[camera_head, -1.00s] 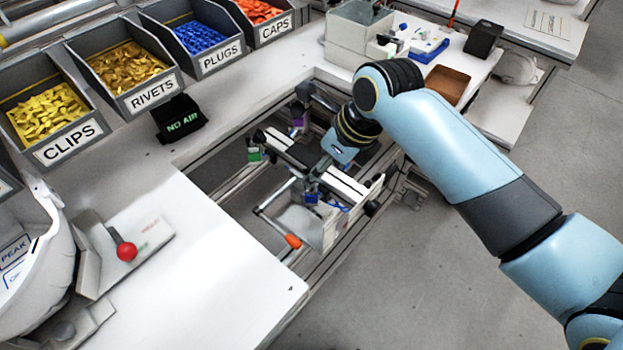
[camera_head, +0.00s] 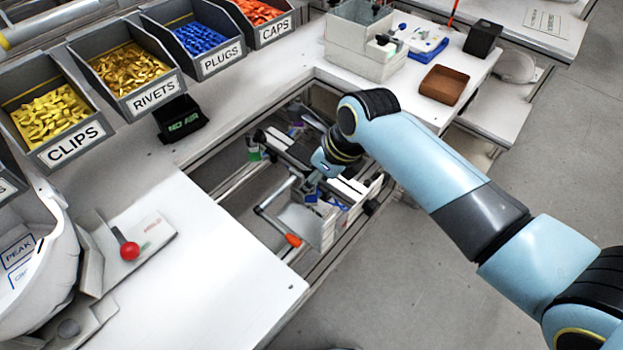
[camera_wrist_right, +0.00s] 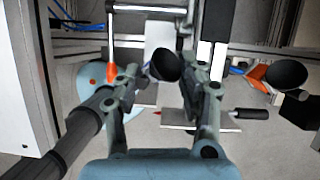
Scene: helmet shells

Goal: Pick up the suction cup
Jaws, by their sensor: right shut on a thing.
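A black round suction cup (camera_wrist_right: 166,65) shows between the fingers of my right gripper (camera_wrist_right: 168,82) in the right wrist view. The gripper is shut on it; the exact contact is hard to make out. In the head view my right gripper (camera_head: 312,184) is low over the fixture (camera_head: 345,190) in the table opening, and the cup is too small to tell there. A second black cup (camera_wrist_right: 287,73) is to the right in the wrist view, apart from the fingers. My left gripper is not in view.
An orange-tipped lever (camera_head: 293,240) and rails surround the fixture. Bins of clips (camera_head: 62,150), rivets and plugs line the back left. A red-knobbed lever (camera_head: 129,251) stands left. The white tabletop (camera_head: 205,255) has free room.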

